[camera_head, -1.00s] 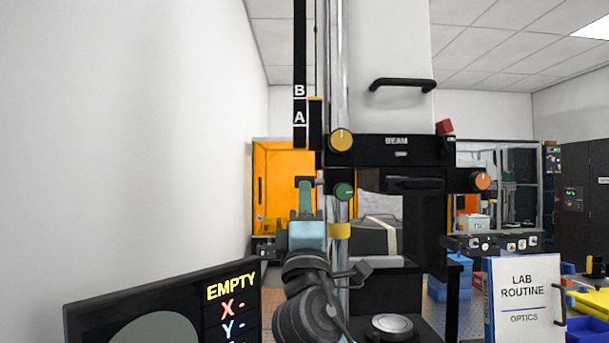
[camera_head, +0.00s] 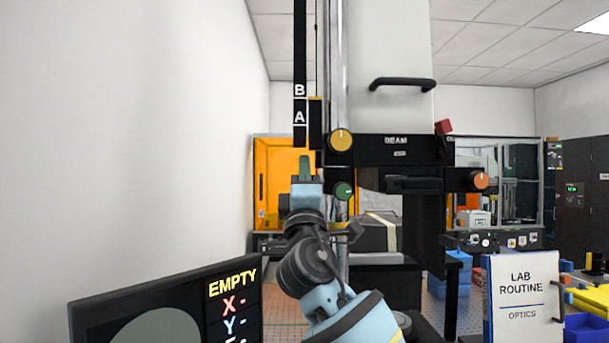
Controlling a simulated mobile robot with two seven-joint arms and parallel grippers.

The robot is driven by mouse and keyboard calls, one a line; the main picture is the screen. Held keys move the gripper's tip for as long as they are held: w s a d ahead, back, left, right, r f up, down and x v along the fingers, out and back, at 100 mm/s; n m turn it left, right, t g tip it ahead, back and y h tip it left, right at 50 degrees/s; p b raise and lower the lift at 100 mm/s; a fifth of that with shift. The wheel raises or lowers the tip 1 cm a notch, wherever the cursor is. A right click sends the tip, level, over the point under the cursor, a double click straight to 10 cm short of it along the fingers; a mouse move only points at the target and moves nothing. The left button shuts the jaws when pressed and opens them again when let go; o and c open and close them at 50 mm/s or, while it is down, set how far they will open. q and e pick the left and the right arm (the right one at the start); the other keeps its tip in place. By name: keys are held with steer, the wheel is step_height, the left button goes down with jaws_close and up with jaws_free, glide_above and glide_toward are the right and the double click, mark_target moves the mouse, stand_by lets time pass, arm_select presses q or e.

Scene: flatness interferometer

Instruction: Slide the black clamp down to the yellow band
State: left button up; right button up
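The black clamp (camera_head: 372,150) sits on the silver upright column (camera_head: 336,60), its front marked BEAM. It carries a yellow knob (camera_head: 341,140), a green knob (camera_head: 344,191) and an orange knob (camera_head: 480,180). The yellow band (camera_head: 353,231) is lower on the column, mostly hidden by my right arm. My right gripper (camera_head: 305,166) points up just left of the column, below the scale marked A and B and a little left of the green knob. Its fingers overlap edge-on, so I cannot tell the gap or any contact. My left gripper is not in view.
A dark screen reading EMPTY (camera_head: 232,286) stands at the lower left. A white LAB ROUTINE board (camera_head: 522,296) stands at the lower right. A black handle (camera_head: 402,84) is on the white housing above the clamp. An orange-windowed cabinet (camera_head: 272,170) is behind.

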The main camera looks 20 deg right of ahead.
jaws_close()
step_height(320, 180, down, 5)
steer(key=shift+r+b, duration=0.1)
steer(key=shift+b, duration=0.75)
steer(key=shift+o, duration=1)
jaws_free()
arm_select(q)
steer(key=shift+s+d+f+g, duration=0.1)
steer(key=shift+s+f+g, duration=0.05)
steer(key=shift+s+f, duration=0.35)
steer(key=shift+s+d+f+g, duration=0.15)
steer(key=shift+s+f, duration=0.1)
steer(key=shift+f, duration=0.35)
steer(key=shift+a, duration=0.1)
